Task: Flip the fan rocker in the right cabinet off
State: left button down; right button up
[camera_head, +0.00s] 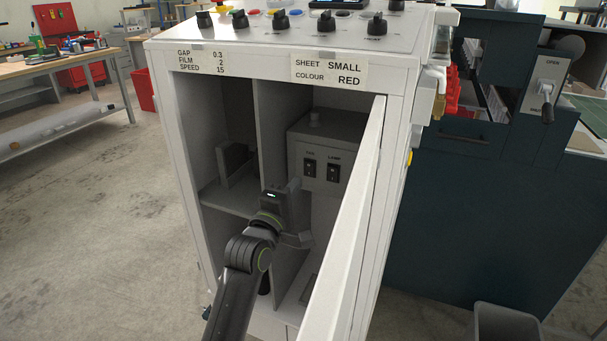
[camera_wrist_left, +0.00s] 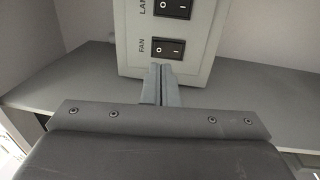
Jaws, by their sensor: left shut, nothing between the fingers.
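The fan rocker (camera_head: 310,168) is a small black switch on the front of a light grey box (camera_head: 318,137) inside the right cabinet. It also shows in the left wrist view (camera_wrist_left: 168,49), marked O and I under a FAN label. I cannot tell which side is pressed in. The lamp rocker (camera_head: 334,172) sits beside it, and its lower part shows at the top of the wrist view (camera_wrist_left: 172,8). My left gripper (camera_head: 295,184) is shut and empty, inside the cabinet. Its fingertips (camera_wrist_left: 163,69) are just short of the fan rocker; contact cannot be told. My right gripper is not in view.
The white cabinet door (camera_head: 352,215) stands open at the right of the opening. A divider (camera_head: 270,135) separates this bay from the left bay with its shelf (camera_head: 230,200). Knobs and buttons line the cabinet top (camera_head: 330,32). A dark machine (camera_head: 470,200) stands to the right.

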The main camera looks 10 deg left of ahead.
aim_at(308, 164)
pick_arm(q)
jog(key=x, duration=0.4)
jog(key=shift+x, duration=0.85)
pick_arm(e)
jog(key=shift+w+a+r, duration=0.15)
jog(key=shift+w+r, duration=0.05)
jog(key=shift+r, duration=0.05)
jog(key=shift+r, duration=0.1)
pick_arm(q)
jog(key=shift+r+p, duration=0.15)
jog(key=shift+p, duration=0.15)
jog(key=shift+w+r+p, duration=0.1)
jog(key=shift+p, duration=0.35)
jog(key=shift+r+g+p, duration=0.3)
jog(key=shift+g+p, duration=0.1)
jog(key=shift+p, duration=0.7)
jog(key=shift+f, duration=0.2)
jog(key=shift+w, duration=0.1)
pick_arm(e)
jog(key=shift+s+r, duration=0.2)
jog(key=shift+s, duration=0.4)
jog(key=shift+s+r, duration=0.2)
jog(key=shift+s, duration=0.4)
